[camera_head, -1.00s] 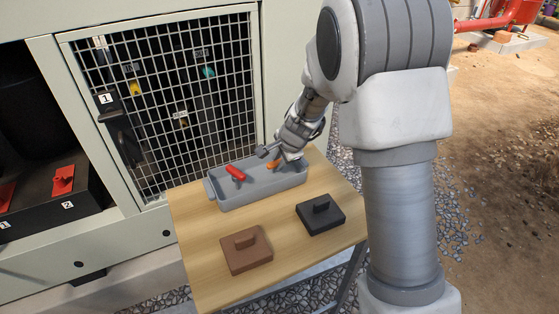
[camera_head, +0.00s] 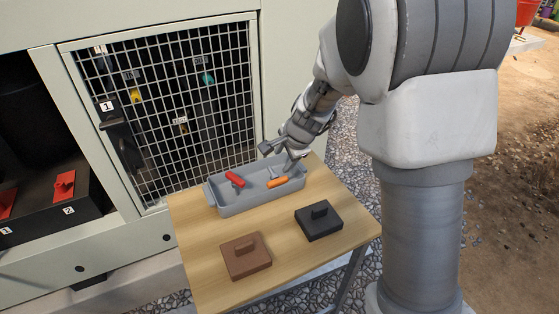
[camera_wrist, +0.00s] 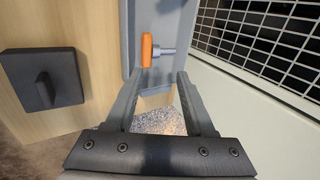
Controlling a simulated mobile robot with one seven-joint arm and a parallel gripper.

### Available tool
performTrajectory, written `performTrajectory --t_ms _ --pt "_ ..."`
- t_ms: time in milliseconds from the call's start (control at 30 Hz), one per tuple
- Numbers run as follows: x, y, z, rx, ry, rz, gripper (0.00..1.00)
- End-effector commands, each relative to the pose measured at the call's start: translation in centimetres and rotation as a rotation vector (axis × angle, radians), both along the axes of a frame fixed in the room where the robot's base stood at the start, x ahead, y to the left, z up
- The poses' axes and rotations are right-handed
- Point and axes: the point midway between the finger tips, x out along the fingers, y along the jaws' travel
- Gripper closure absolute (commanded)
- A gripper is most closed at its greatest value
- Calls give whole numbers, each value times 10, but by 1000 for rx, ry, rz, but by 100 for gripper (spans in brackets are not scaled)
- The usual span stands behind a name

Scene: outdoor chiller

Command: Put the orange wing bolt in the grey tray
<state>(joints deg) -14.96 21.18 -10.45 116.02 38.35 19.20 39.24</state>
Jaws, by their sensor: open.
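The orange wing bolt (camera_head: 278,182) lies in the right part of the grey tray (camera_head: 236,208), on its floor. A red wing bolt (camera_head: 235,179) lies in the same tray, left of it. In the wrist view the orange wing bolt (camera_wrist: 147,50) shows beyond my fingertips, its grey shank pointing right, inside the tray (camera_wrist: 178,12). My gripper (camera_head: 278,152) is above the tray's right end; in the wrist view (camera_wrist: 160,82) its fingers are apart with nothing between them.
A brown block with a handle (camera_head: 246,258) and a black block with a handle (camera_head: 319,222) stand on the wooden table (camera_head: 200,262) in front of the tray. The wire mesh door (camera_head: 170,110) of the cabinet is close behind the tray.

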Motion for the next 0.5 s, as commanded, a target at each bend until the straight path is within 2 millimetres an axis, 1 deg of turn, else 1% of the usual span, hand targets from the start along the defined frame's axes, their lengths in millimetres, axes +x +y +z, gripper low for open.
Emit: performTrajectory --t_ms 33,200,333,500 --pt "-5 -1 15 0 -3 2 46" --pt "-18 -7 38 0 -1 0 46" --pt "-23 -9 47 0 0 2 46" --pt "-26 -11 51 0 0 4 46"
